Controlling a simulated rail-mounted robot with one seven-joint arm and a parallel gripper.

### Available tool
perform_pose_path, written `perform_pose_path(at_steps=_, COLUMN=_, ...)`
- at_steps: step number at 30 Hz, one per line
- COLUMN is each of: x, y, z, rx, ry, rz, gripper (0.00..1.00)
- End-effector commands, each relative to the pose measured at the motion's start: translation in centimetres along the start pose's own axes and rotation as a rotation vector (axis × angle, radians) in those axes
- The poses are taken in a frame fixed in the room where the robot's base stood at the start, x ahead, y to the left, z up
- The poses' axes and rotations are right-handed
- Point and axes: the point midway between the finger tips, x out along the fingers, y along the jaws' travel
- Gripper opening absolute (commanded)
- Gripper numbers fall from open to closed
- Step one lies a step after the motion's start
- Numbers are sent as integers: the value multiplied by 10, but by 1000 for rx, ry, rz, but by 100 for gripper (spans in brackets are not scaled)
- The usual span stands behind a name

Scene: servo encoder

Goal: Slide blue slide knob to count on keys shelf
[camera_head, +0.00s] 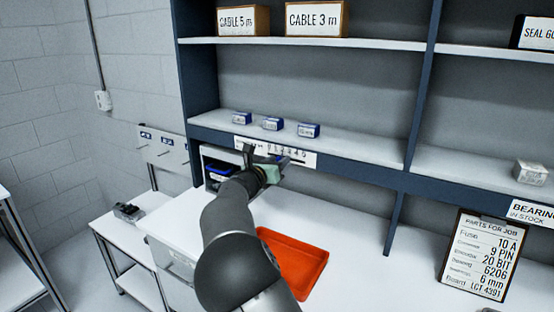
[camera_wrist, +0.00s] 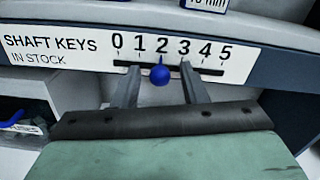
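The shaft keys label (camera_wrist: 50,50) on the shelf edge carries a 0 to 5 scale with a dark slot below it. The blue slide knob (camera_wrist: 160,76) sits in this slot with its pointer at 2. My gripper (camera_head: 267,156) is at the shelf edge in the head view. In the wrist view its two fingers are apart, one on each side of the knob, with visible gaps. Three small blue boxes, a left one (camera_head: 242,118), a middle one (camera_head: 272,124) and a right one (camera_head: 308,130), stand on the shelf above the label.
A red tray (camera_head: 300,252) lies on the white worktop below my arm. A parts clipboard (camera_head: 482,255) stands at the right. Blue bins (camera_head: 218,172) sit under the shelf to the left of my gripper. Cable boxes (camera_head: 316,18) are on the upper shelf.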

Motion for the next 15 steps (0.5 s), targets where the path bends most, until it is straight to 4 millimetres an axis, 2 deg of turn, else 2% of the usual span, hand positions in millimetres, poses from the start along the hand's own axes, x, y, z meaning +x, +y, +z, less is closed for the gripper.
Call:
perform_pose_path(at_steps=9, x=3, y=0, z=0, rx=1, ry=0, rz=1, gripper=39)
perform_pose_path(at_steps=10, x=3, y=0, z=0, rx=1, ry=0, rz=1, gripper=34)
perform_pose_path(at_steps=13, x=3, y=0, z=0, rx=1, ry=0, rz=1, gripper=6)
perform_pose_path(at_steps=14, x=3, y=0, z=0, rx=1, ry=0, rz=1, gripper=0)
perform_pose_path(at_steps=15, x=3, y=0, z=0, rx=1, ry=0, rz=1, gripper=0)
